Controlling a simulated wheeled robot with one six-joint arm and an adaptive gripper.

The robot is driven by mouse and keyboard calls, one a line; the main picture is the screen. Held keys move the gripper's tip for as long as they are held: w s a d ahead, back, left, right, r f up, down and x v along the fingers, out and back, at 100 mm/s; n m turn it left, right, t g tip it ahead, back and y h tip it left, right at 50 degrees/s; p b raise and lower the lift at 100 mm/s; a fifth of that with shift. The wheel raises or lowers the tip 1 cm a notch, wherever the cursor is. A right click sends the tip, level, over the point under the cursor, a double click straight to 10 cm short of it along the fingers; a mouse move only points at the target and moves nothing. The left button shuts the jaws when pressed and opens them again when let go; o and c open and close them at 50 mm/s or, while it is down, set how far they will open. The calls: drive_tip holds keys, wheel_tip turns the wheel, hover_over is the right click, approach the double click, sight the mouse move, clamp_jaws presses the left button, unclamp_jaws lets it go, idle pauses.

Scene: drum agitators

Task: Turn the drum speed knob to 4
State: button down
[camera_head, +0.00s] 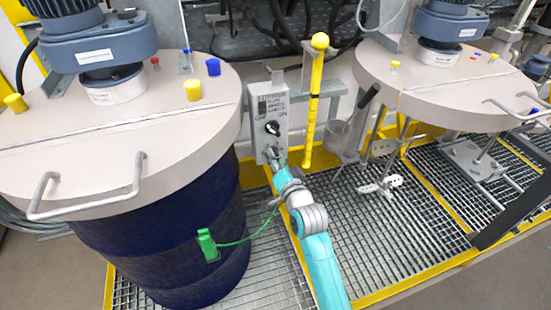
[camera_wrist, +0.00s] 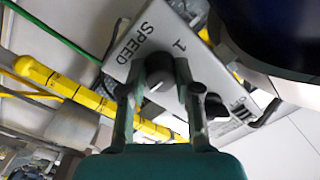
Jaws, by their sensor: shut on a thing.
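The grey control box (camera_head: 264,108) stands on a post between the two drums, with a black knob (camera_head: 273,128) on its face. In the wrist view its panel (camera_wrist: 150,28) shows the word SPEED and a 1. The speed knob (camera_wrist: 159,90) is dark and round, between the fingers of my gripper (camera_wrist: 158,70), which is shut on it. The knob's pointer is hidden. The black knob (camera_wrist: 215,106) sits just right of the fingers. In the head view my gripper (camera_head: 272,153) is at the lower part of the box and covers the speed knob.
A blue drum (camera_head: 170,245) with a beige lid stands close at left, a green clamp (camera_head: 208,245) on its side. A yellow pole (camera_head: 315,100) rises right of the box. Grating (camera_head: 370,245) lies below.

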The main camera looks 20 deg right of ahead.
idle(0.4)
drive_tip(key=c, duration=0.8)
unclamp_jaws()
drive_tip(key=s, duration=1.2)
drive_tip(key=shift+d, duration=0.3)
